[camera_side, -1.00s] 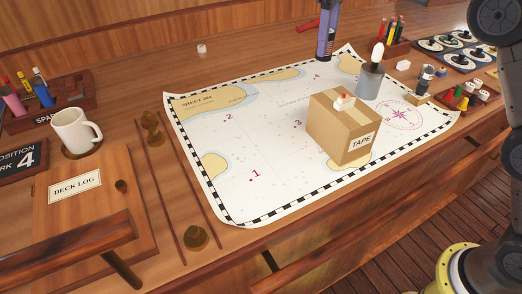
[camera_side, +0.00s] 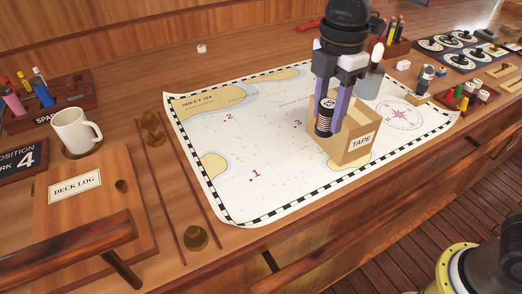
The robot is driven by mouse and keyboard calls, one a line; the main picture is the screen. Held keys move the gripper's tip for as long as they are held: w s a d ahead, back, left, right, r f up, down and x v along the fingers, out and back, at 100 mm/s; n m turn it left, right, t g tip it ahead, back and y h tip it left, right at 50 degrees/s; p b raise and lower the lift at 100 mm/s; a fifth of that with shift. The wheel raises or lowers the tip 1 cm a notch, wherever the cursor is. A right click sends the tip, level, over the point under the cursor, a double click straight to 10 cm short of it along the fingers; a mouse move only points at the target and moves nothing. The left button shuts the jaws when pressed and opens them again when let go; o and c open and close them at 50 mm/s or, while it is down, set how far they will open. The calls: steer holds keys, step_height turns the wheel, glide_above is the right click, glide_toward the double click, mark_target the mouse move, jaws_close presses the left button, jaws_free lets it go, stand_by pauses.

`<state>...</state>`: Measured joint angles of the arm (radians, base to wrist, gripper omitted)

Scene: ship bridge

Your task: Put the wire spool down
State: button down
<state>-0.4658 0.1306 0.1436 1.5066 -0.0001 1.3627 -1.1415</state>
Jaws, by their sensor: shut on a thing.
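The wire spool (camera_side: 324,116) is a small dark cylinder with copper-coloured bands and a pale marked top. My gripper (camera_side: 330,122) is shut on it, with blue-purple fingers pointing down. The spool hangs upright over the chart (camera_side: 250,205), in front of the left side of the cardboard box marked TAPE (camera_side: 359,143) in this view. I cannot tell whether the spool touches the box or how high it is above the chart. The chart bears printed numbers 1, 2 and 3; the 3 is just left of the spool.
A grey cup with a white bulb (camera_side: 369,82) stands behind the box. A white mug (camera_side: 76,131) and a deck log (camera_side: 76,184) are at left. The chart's left half is clear.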

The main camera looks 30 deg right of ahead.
steer(key=shift+f, duration=0.25)
steer(key=shift+w, duration=0.1)
steer(key=w+a+f, duration=0.2)
steer(key=w, duration=0.1)
steer(key=w+a+f, duration=0.1)
steer(key=w+f, duration=0.2)
steer(key=w, duration=0.1)
steer(key=w+a+f, duration=0.2)
steer(key=w+f, duration=0.1)
steer(key=w, duration=0.1)
steer(key=shift+a+f, duration=0.15)
steer(key=shift+a, duration=0.15)
steer(key=shift+w+a+f, duration=0.25)
steer(key=shift+w+f, duration=0.25)
steer(key=shift+f, duration=0.1)
steer(key=shift+w+a+f, duration=0.1)
steer(key=shift+w+f, duration=0.1)
steer(key=shift+f, duration=1.35)
steer(key=shift+f, duration=0.2)
